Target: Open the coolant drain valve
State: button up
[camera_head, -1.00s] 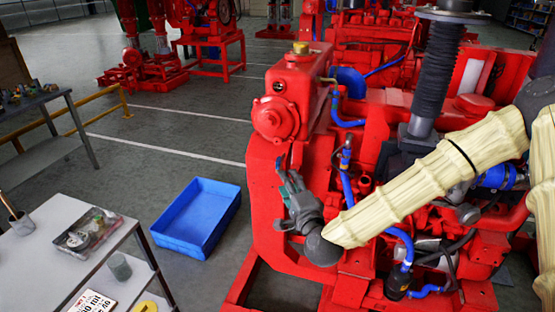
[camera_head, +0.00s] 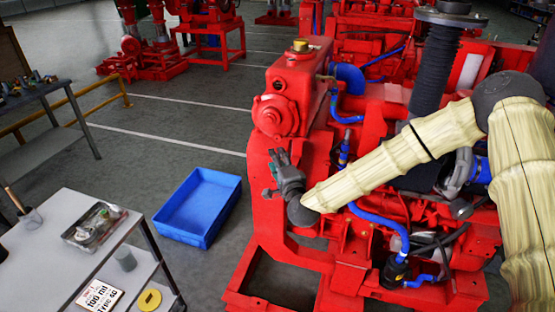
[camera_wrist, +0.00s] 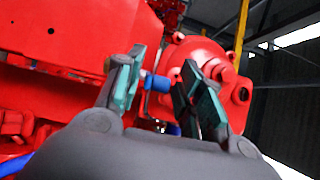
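The red engine (camera_head: 262,210) stands in the middle of the head view, with a rounded red housing (camera_head: 275,116) at its upper front corner. My gripper (camera_head: 272,174) is beside the engine's front face, below that housing. In the wrist view my gripper (camera_wrist: 163,62) is open, its two teal-padded fingers apart. A small blue fitting (camera_wrist: 158,83), possibly the coolant drain valve, shows between the fingers, in front of a red round housing (camera_wrist: 205,60). I cannot tell whether either finger touches it. In the head view the fitting is not distinguishable near my gripper.
A blue tray (camera_head: 199,208) lies on the floor left of the engine. A small table (camera_head: 62,235) with a metal tray, cups and a sign stands at front left. Blue hoses (camera_head: 376,222) run along the engine under my arm. Floor between tray and engine is clear.

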grip_shut()
jog(key=shift+w+a+h+b, duration=0.1)
jog(key=shift+h+b, duration=0.2)
jog(key=shift+b, duration=0.05)
jog(key=m+h+b, duration=0.1)
jog(key=h, duration=0.1)
jog(key=a+m+t+h+b, duration=0.1)
jog(key=shift+w+r+m+h+b, duration=0.15)
jog(key=shift+r+m+h+b, duration=0.05)
jog(key=shift+m+h+b, duration=0.2)
jog(key=shift+r, duration=0.1)
grip_release()
